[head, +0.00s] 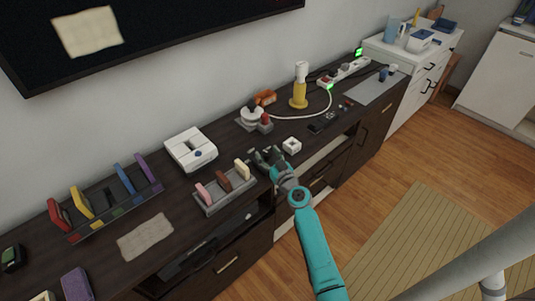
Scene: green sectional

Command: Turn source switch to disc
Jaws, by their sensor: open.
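My teal arm reaches up from the bottom, and my gripper (266,155) is open above the front part of the dark cabinet top (150,200). Just beyond it stands a grey-based device with a white round top (252,114) and a red part on its right; it may be the source switch. No label or position mark is readable at this size, so its setting cannot be told. The gripper looks apart from it and holds nothing visible.
A yellow-and-white bottle (299,88), a white cable (305,117) and a power strip (345,72) stand behind right. A rack (107,208) of coloured pieces is far left.

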